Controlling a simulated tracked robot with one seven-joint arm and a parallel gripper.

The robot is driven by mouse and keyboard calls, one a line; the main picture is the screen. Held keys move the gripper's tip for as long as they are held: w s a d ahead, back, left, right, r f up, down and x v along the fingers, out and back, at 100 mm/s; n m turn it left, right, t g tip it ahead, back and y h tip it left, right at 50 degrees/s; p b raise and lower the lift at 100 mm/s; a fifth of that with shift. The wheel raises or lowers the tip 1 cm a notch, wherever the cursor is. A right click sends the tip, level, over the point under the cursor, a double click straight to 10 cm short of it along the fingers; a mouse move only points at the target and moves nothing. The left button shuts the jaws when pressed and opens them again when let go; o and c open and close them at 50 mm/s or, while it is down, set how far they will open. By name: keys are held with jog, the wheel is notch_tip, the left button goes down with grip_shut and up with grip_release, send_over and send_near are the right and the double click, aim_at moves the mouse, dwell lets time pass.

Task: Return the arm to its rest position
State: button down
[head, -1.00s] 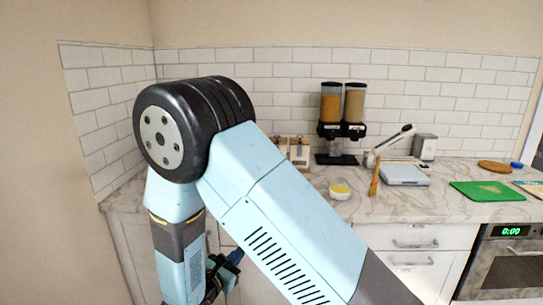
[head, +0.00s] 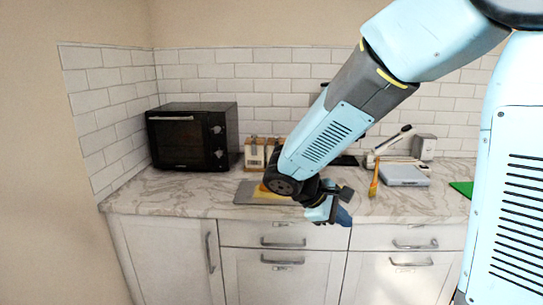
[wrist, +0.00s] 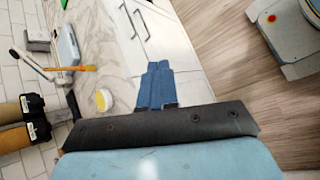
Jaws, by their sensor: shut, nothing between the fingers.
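My gripper (head: 340,215) is in front of the counter's front edge in the head view, over the drawer fronts. In the wrist view its blue fingers (wrist: 157,86) lie together with nothing between them. My arm reaches in from the upper right of the head view and bends down to the gripper. The gripper touches nothing that I can see.
The marble counter (head: 180,190) runs along the wall. It holds a black toaster oven (head: 190,137), a grey board (head: 245,192) partly behind my arm, a wooden holder (head: 256,153) and a silver scale (head: 403,175). The wrist view shows a yellow-topped bowl (wrist: 103,100) and wooden floor (wrist: 235,60).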

jog(key=s+d+r+m+t+y, duration=0.1)
jog(key=s+d+r+m+y, duration=0.2)
jog(key=s+r+m+y, duration=0.1)
jog(key=s+d+r+m+t+y, duration=0.2)
jog(key=s+d+r+m+y, duration=0.1)
jog(key=s+r+m, duration=0.4)
jog(key=shift+s+d+r+m+y, duration=0.35)
jog(key=shift+s+y, duration=0.45)
jog(key=shift+s, duration=0.85)
jog(key=shift+a+f, duration=0.1)
